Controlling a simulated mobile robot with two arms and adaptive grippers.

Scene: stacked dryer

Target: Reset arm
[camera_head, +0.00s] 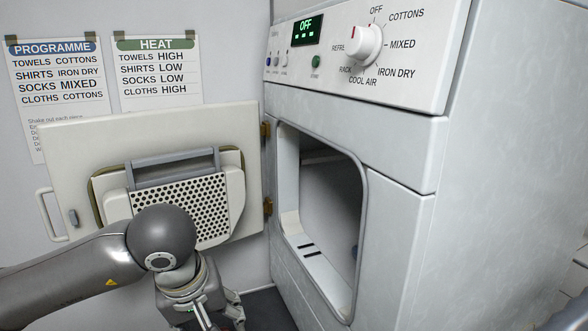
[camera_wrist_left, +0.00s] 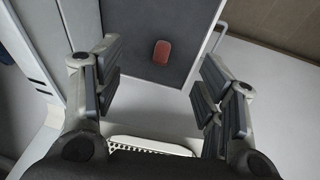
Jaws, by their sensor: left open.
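My left arm reaches in from the left in the head view. Its gripper (camera_head: 215,322) points down in front of the open dryer door, with the fingertips cut off by the bottom edge. In the left wrist view the gripper (camera_wrist_left: 158,88) has its fingers wide apart, with nothing between them. The dryer (camera_head: 400,150) stands on the right with its opening (camera_head: 330,220) uncovered. My right arm and gripper are not in view.
The dryer door (camera_head: 80,145) is swung open to the left, carrying a perforated panel (camera_head: 215,205) with a grey handle. Two notices hang behind. A small red object (camera_wrist_left: 161,51) lies on a dark surface below.

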